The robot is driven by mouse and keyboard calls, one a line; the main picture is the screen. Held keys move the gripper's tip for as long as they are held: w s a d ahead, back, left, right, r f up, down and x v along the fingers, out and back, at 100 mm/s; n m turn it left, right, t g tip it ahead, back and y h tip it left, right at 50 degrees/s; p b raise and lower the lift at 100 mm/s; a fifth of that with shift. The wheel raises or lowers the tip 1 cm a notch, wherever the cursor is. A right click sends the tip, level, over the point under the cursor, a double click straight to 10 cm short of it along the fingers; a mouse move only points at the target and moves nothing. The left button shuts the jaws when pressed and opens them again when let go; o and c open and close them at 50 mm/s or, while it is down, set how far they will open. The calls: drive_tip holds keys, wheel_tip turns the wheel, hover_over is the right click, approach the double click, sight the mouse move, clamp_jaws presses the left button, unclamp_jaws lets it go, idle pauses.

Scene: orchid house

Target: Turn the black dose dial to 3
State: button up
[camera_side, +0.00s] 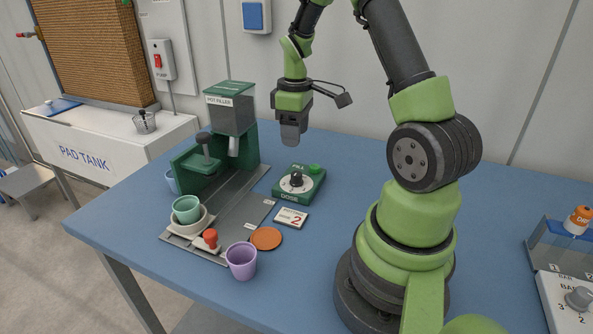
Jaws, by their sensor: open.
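The black dose dial (296,179) sits on a round white scale on top of a green box (312,192) marked "DOSE" and "FILL". The box also bears a round green button (314,168). The box stands on the blue table behind a small card (291,218) that reads "2". The dial's pointer and the scale's numbers are too small to read. My gripper (290,140) hangs above and behind the dial, pointing down, apart from it. It is open, and nothing shows in it.
The green pot filler (231,112) stands left of the box. A grey plate (240,220) in front holds stacked green and white pots (186,210) and a red-knobbed tool (210,238). A purple pot (241,262) and a terracotta disc (265,238) are nearby. The table (345,165) right of the box is clear.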

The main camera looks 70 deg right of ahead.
sight(296, 173)
drive_tip(key=f, duration=1)
drive_tip(key=shift+s+d+f, duration=0.1)
drive_tip(key=shift+d+f, duration=0.1)
drive_tip(key=shift+f, duration=0.1)
drive_tip(key=shift+c, duration=0.4)
drive_tip(key=c, duration=0.8)
drive_tip(key=shift+c, duration=0.2)
drive_tip(key=shift+m, duration=0.3)
drive_tip(key=m, duration=1.1)
drive_tip(key=shift+m, duration=0.3)
